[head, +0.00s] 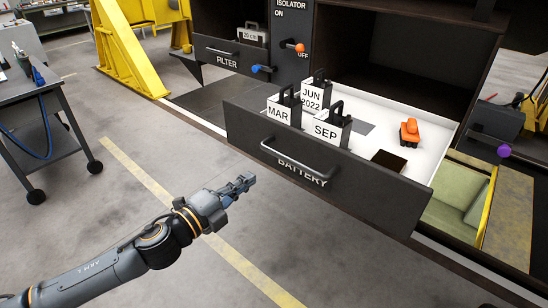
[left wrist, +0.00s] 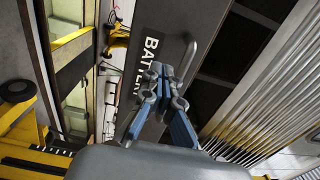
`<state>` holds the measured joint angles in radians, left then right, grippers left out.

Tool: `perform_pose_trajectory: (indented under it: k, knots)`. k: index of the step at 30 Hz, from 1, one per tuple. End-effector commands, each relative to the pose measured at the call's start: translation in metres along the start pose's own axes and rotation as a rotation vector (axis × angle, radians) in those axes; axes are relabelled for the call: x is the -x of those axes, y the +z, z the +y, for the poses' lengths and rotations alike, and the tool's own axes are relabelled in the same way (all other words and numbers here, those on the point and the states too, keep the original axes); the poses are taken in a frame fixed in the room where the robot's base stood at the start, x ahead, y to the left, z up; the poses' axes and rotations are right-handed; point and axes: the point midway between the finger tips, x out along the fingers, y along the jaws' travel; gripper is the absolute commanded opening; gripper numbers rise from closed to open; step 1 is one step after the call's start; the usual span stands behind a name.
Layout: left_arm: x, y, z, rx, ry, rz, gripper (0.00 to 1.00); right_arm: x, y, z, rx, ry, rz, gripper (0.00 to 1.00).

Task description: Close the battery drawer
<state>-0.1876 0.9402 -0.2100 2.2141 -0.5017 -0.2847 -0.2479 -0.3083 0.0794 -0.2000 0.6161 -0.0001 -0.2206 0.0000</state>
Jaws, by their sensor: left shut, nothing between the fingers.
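The battery drawer (head: 325,172) is pulled out of the dark cabinet. Its dark front has a BATTERY label and a bar handle (head: 300,160). Inside stand several white-and-black battery blocks labelled MAR (head: 282,112), JUN 2022 (head: 312,97) and SEP (head: 328,131), and an orange object (head: 409,131). My left gripper (head: 243,183) is shut and empty, in front of the drawer front, left of and below the handle. In the left wrist view the shut fingers (left wrist: 163,75) overlap the drawer front (left wrist: 185,45); contact cannot be told. My right gripper is not in view.
A blue knob (head: 261,69) and an orange knob (head: 299,47) stick out nearby. A metal cart (head: 50,110) stands at far left. The floor before the drawer is clear.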

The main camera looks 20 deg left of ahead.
Motion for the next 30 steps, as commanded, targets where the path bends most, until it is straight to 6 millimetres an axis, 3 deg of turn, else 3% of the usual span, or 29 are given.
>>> perform_pose_trajectory:
  k: [18, 30]
  knots:
    - [-0.091, -0.001, -0.003, 0.002, -0.001, 0.0, 0.0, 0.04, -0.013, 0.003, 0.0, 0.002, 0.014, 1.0]
    - [-0.099, -0.001, 0.0, 0.0, 0.001, 0.001, 0.0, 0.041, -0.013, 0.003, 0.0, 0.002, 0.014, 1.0]
